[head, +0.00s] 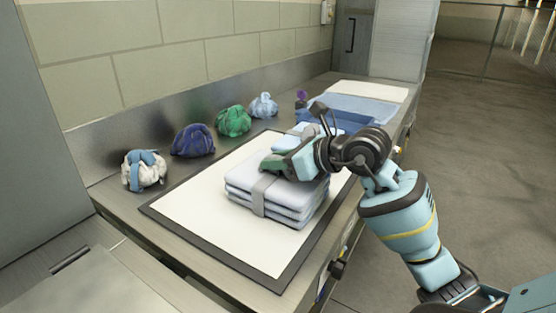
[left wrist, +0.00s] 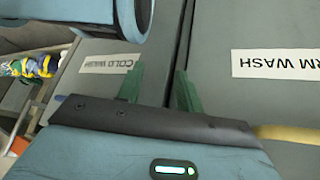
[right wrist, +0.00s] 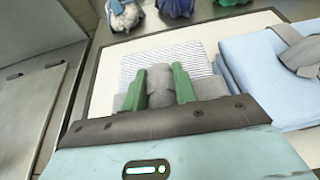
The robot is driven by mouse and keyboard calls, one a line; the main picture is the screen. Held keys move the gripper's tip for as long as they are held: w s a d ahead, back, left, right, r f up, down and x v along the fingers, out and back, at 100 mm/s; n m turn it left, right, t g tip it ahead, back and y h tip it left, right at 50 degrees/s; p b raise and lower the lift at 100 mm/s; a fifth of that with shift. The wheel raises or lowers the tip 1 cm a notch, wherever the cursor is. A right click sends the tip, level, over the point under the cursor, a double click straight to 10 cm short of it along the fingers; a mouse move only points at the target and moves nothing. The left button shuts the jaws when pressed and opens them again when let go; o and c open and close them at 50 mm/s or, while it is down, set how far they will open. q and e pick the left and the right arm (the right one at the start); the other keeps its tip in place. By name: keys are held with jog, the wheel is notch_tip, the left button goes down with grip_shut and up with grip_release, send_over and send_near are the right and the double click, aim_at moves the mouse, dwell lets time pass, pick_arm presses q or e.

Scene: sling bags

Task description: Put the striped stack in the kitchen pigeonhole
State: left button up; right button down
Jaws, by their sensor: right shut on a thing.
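The striped stack (head: 272,197) is folded pale cloth with fine stripes, bound by a grey band, lying flat on a white mat (head: 190,210) with a dark border. My right gripper (head: 275,164) is over its top and shut on the grey band's raised grip. In the right wrist view the striped stack (right wrist: 160,62) shows beyond the green fingers (right wrist: 160,88), which pinch the grey grip (right wrist: 160,80). My left gripper (left wrist: 160,88) is open and empty, over grey lids, and is not in the head view. I see no kitchen pigeonhole label.
A light blue stack (right wrist: 265,65) with a grey band lies close beside the striped one. Several tied cloth bundles, including a green one (head: 233,121), line the wall. Lids marked COLD WASH (left wrist: 110,63) and "RM WASH" (left wrist: 277,64) lie below my left gripper.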

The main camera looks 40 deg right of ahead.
jog(key=c, duration=1.6)
grip_release()
jog(key=shift+f, duration=0.2)
jog(key=o, duration=0.5)
jog(key=shift+r, duration=0.25)
jog(key=v, duration=1.2)
